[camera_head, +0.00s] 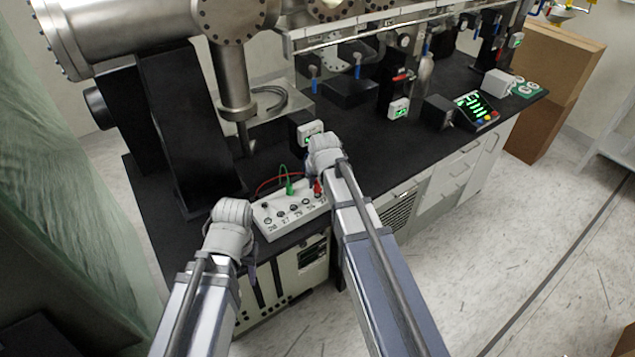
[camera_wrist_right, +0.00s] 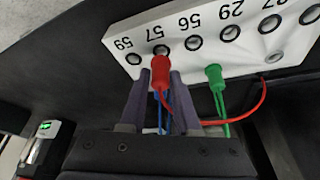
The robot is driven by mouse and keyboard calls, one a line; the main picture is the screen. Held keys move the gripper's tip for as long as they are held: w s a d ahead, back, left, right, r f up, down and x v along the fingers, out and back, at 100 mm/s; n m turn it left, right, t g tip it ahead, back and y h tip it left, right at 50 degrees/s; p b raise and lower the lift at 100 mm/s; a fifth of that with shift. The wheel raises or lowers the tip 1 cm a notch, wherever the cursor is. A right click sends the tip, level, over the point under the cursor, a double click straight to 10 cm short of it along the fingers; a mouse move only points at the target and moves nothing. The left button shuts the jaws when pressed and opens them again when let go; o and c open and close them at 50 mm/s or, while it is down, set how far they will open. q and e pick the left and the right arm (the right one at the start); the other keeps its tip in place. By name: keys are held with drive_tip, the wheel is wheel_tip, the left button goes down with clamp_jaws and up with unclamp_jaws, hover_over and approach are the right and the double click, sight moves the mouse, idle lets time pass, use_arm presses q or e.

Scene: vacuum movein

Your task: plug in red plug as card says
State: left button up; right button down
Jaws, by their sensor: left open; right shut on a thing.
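The red plug (camera_wrist_right: 160,66) is between the two fingers of my right gripper (camera_wrist_right: 158,86), which is shut on it. In the right wrist view its head overlaps the lower edge of the socket marked 57 on the white socket box (camera_wrist_right: 290,62); I cannot tell whether it is inserted. The head view shows the red plug (camera_head: 318,188) at the right end of the socket box (camera_head: 266,224). My left gripper (camera_head: 234,213) is open and empty, left of the box.
A green plug (camera_wrist_right: 214,76) with a green lead stands beside the red one. A red cable (camera_wrist_right: 250,112) loops behind. A black box with a green display (camera_head: 475,110) stands on the black bench (camera_head: 345,140). Steel vacuum pipes rise at the back left.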

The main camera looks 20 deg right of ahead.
drive_tip(key=shift+f+b, duration=1.1)
idle(0.8)
drive_tip(key=c, duration=0.6)
unclamp_jaws()
drive_tip(key=shift+o, duration=0.2)
drive_tip(key=shift+r, duration=0.1)
drive_tip(key=p+v, duration=0.7)
drive_tip(key=shift+s+r, duration=0.15)
drive_tip(key=shift+r, duration=0.25)
drive_tip(key=shift+f, duration=0.1)
